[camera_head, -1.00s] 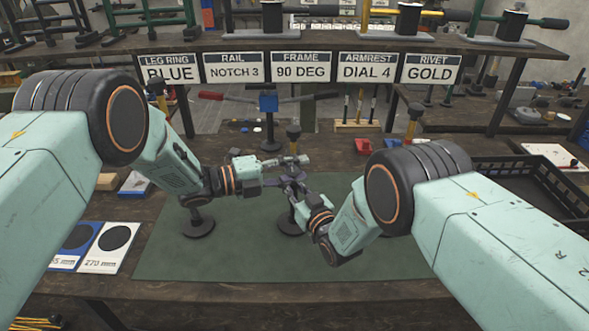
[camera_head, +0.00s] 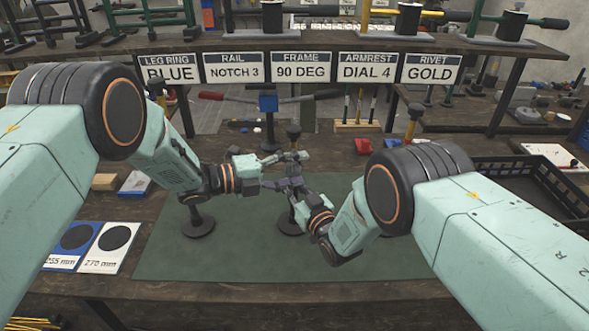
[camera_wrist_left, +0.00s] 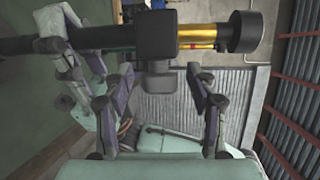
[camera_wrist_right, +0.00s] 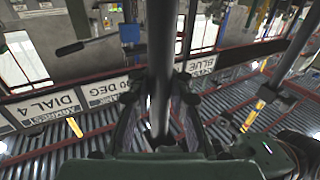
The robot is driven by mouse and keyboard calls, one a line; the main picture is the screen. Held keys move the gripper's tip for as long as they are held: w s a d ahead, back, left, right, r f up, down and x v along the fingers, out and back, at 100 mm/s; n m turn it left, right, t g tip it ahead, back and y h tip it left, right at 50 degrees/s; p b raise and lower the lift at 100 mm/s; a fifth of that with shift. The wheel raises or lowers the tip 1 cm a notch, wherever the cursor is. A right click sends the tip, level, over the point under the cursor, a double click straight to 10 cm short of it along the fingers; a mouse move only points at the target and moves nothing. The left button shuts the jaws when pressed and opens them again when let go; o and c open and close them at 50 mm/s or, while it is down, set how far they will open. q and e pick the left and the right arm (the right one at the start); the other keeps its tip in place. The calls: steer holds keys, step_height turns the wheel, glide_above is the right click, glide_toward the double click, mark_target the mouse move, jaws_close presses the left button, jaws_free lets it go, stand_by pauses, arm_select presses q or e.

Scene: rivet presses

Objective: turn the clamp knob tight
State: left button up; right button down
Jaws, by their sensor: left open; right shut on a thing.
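In the left wrist view a dark clamp block (camera_wrist_left: 155,38) sits on a horizontal bar. A small dark knob (camera_wrist_left: 158,80) hangs from its near side. My left gripper (camera_wrist_left: 158,108) is open, with one finger on each side of the knob and visible gaps to both. In the head view my left gripper (camera_head: 280,172) reaches in from the left at the small fixture above the mat; the knob is hidden there. My right gripper (camera_wrist_right: 158,128) is shut on a dark upright post (camera_wrist_right: 162,60). In the head view the right gripper (camera_head: 297,196) is just below the left one.
A green mat (camera_head: 190,265) covers the table middle. A black stand (camera_head: 198,225) stands on its left. A black crate (camera_head: 545,185) is at right. Signs (camera_head: 300,67) hang behind. On the bar, a gold tube (camera_wrist_left: 198,38) ends in a black cap (camera_wrist_left: 243,33).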

steer(key=shift+f, duration=0.1)
arm_select(q)
steer(key=v, duration=1.2)
arm_select(e)
steer(key=c, duration=1.2)
jaws_free()
steer(key=shift+o, duration=0.2)
arm_select(q)
steer(key=shift+w, duration=0.1)
arm_select(e)
steer(key=shift+s, duration=0.1)
